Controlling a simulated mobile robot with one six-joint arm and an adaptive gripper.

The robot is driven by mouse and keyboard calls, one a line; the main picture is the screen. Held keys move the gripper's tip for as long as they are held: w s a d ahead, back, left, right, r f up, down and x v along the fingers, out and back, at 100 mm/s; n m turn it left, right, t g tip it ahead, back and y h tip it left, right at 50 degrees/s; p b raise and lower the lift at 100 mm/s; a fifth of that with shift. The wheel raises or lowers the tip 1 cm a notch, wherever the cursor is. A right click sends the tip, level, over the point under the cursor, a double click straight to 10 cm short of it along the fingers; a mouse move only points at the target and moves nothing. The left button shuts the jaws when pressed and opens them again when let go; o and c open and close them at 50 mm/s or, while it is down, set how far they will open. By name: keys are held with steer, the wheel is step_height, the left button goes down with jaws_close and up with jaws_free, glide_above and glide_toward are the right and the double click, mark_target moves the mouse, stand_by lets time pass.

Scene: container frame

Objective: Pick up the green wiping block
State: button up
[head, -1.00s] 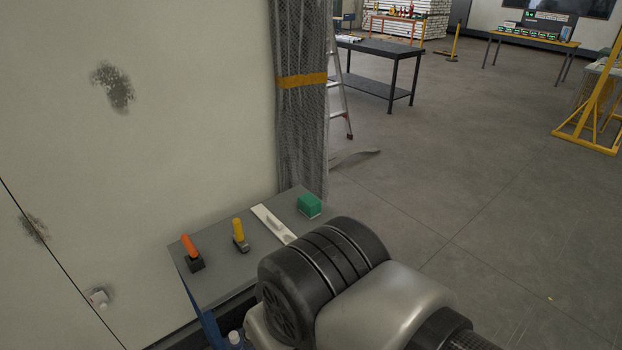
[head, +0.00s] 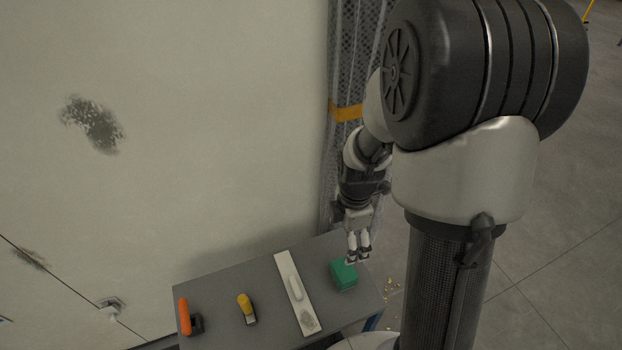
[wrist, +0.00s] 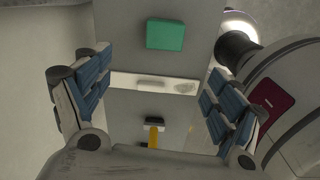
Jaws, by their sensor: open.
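The green wiping block (head: 343,276) lies on the right part of a small grey table (head: 225,289), near its far edge. My gripper (head: 358,257) is above the block in the head view, its fingers pointing down. Its fingertips overlap the block's top edge in the picture; I cannot tell the exact gap. In the wrist view, the gripper (wrist: 158,100) is open and empty, with a blue-padded finger at each side. The block (wrist: 165,34) shows in that view between and beyond the fingers, near the top.
A white flat trowel (head: 297,292) lies just left of the block. A yellow-handled tool (head: 246,307) and an orange-handled tool (head: 186,315) lie farther left. A wall (head: 200,130) and a mesh-wrapped column (head: 343,140) with an orange band stand behind the table.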

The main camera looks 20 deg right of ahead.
mark_target(344, 269)
steer(key=shift+n, duration=0.8)
steer(key=f+b, duration=0.1)
steer(key=f, duration=0.3)
steer(key=f+b, duration=0.1)
steer(key=f, duration=0.4)
steer(key=d+f+b, duration=0.1)
steer(key=f, duration=0.4)
steer(key=shift+f, duration=0.15)
steer(key=f+b, duration=0.1)
steer(key=f, duration=0.1)
steer(key=f+b, duration=0.1)
steer(key=f, duration=0.2)
steer(key=shift+s+a+f, duration=0.1)
steer(key=shift+s+a, duration=0.05)
steer(key=shift+a, duration=0.05)
steer(key=shift+c, duration=0.5)
steer(key=c, duration=1.1)
